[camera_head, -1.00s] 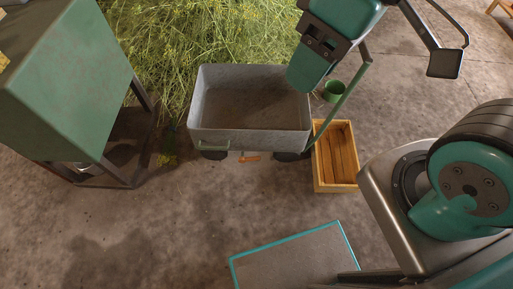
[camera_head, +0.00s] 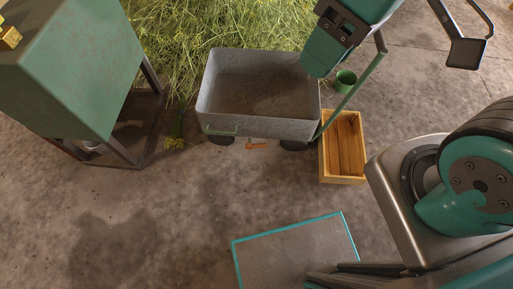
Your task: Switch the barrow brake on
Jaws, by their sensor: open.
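The barrow (camera_head: 262,126) is a grey metal tray on dark wheels, standing upper middle with an empty bed. A small orange lever (camera_head: 257,146) shows low at its front, between the wheels, lying about level. I take it for the brake, but cannot tell its setting. My gripper (camera_head: 466,53) is partly in view at the upper right; a dark finger with a thin linkage shows, and the rest is cut off or unclear. It is open, well apart from the lever. A teal part of my arm covers the barrow's far right corner.
A wooden crate (camera_head: 328,166) stands right of the barrow, with a green pot (camera_head: 346,80) behind it. A green cabinet (camera_head: 75,75) on dark legs is at left. Cut herbs (camera_head: 180,50) lie behind.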

